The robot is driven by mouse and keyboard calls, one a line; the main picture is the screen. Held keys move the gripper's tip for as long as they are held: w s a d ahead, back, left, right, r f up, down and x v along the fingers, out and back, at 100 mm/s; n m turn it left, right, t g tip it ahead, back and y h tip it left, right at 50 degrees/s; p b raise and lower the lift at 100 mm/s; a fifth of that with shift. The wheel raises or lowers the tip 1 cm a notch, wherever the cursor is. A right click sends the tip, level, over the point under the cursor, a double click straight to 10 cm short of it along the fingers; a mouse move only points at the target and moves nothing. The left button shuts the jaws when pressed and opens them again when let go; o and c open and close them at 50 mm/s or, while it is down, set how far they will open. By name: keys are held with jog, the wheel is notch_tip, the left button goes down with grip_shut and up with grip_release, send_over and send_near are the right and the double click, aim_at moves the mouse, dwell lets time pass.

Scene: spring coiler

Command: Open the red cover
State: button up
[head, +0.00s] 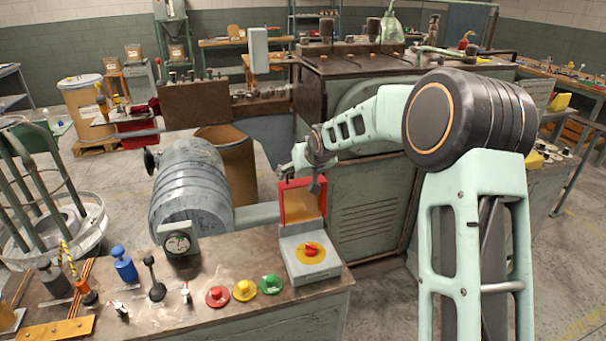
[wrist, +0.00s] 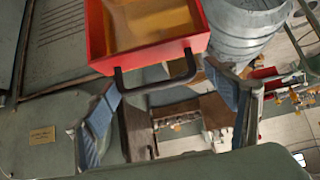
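The red cover (head: 302,201) stands raised, roughly upright, at the back edge of a pale box (head: 311,253) on the near bench. A red knob (head: 310,250) on a yellow disc is exposed on top of the box. In the wrist view the red cover (wrist: 101,31) shows its yellowish inside and a black handle (wrist: 157,85) on its near edge. My gripper (head: 312,184) is at the top of the cover. Its blue-padded fingers (wrist: 165,88) are wide apart, with the handle between or just beyond them. I see no grip on the handle.
A grey ribbed drum (head: 191,190) stands beyond the bench. A large machine cabinet (head: 366,215) is close behind my gripper.

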jog(key=shift+s+d+f, duration=0.1)
jog(key=shift+d+f, duration=0.05)
jog(key=v, duration=1.2)
